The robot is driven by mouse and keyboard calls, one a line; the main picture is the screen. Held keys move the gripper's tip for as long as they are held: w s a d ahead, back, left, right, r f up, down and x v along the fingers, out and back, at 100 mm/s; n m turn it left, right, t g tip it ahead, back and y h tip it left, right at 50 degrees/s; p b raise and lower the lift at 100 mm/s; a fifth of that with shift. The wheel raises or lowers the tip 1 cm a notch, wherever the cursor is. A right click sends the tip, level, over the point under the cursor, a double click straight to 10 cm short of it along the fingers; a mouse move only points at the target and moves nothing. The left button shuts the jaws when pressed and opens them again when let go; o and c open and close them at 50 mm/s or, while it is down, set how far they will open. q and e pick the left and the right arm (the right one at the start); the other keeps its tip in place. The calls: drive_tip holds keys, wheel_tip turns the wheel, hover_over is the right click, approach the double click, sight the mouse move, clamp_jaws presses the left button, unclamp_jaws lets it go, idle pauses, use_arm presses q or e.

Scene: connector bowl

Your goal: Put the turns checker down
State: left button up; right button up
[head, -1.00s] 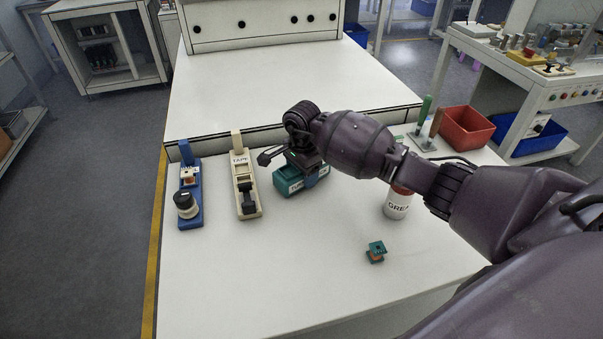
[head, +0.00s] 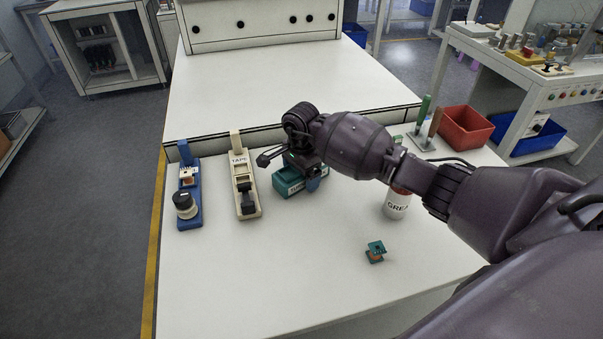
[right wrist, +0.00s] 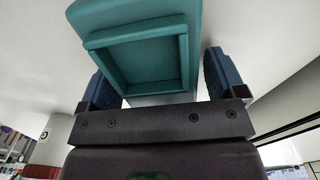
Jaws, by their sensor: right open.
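The turns checker is a teal box-shaped device (head: 287,185) with a pale label. In the head view it stands on the white bench top, right of the tape tool, partly hidden by my right wrist. My right gripper (head: 312,178) is over it from above. In the right wrist view the teal checker (right wrist: 140,22), with a square recess, lies between the two blue finger pads of my right gripper (right wrist: 160,78). The jaws are open, with a finger on each side of the checker. My left gripper is not in view.
A cream TAPE tool (head: 244,185) and a blue stand with a dark knob (head: 187,195) stand to the left. A white GREASE-type can (head: 397,204) and a small teal-orange part (head: 375,252) are to the right. A red bin (head: 466,127) is farther back.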

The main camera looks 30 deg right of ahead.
wheel_tip(320, 180, up, 12)
drive_tip(key=p, duration=0.1)
idle(0.4)
drive_tip(key=shift+s, duration=0.1)
idle(0.4)
